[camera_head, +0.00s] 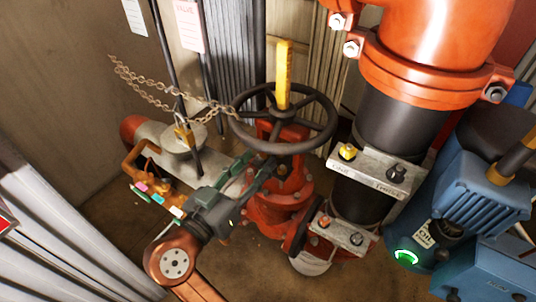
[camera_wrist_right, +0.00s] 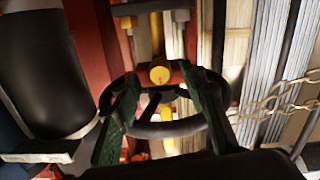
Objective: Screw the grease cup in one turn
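I cannot tell for certain which part is the grease cup. A yellow-topped cap (camera_head: 348,152) and a black knob (camera_head: 396,172) sit on a labelled metal bracket (camera_head: 370,175) on the black pipe, right of the valve. My right gripper (camera_head: 252,172) is in front of the red valve, below the black handwheel (camera_head: 327,128), left of the bracket. In the right wrist view its green-padded fingers (camera_wrist_right: 163,85) stand apart with nothing gripped; the handwheel (camera_wrist_right: 165,130) shows around and between them. My left gripper is out of view.
A yellow post (camera_head: 284,75) rises from the handwheel. A chain (camera_head: 160,90) with a padlock (camera_head: 184,135) hangs at the left. A second bracket (camera_head: 345,233) with small fittings is lower on the pipe. A blue pump (camera_head: 470,190) stands right. Bare floor shows at lower middle.

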